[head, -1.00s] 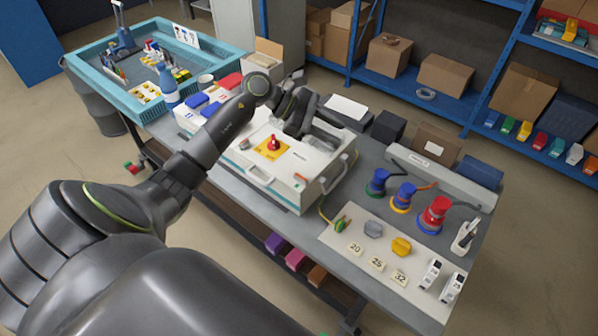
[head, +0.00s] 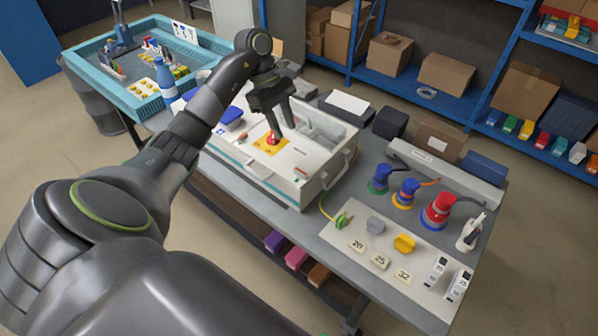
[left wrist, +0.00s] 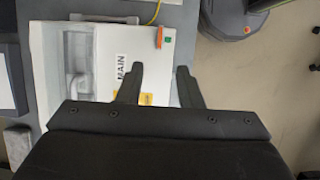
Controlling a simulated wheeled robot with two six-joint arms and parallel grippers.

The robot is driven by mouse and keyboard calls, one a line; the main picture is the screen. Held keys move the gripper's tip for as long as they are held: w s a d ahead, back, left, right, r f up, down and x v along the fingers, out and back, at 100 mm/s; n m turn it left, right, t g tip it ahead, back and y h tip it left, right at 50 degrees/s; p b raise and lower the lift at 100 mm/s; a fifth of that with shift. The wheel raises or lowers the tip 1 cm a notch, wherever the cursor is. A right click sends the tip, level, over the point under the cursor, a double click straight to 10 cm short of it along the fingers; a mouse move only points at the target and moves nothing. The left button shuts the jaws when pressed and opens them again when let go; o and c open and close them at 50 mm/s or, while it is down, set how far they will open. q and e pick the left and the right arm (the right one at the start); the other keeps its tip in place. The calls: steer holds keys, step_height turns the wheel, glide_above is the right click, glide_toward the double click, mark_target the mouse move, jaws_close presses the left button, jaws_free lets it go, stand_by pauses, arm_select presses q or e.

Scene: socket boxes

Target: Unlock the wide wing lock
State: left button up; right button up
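I cannot tell which part is the wide wing lock. My right gripper is out of view.
A teal crate (head: 93,88) stands at the left.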

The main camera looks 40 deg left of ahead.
mark_target(301, 171)
arm_select(q)
steer(key=b+x, duration=0.9)
steer(key=x, duration=0.4)
steer(key=shift+f, duration=0.1)
jaws_close()
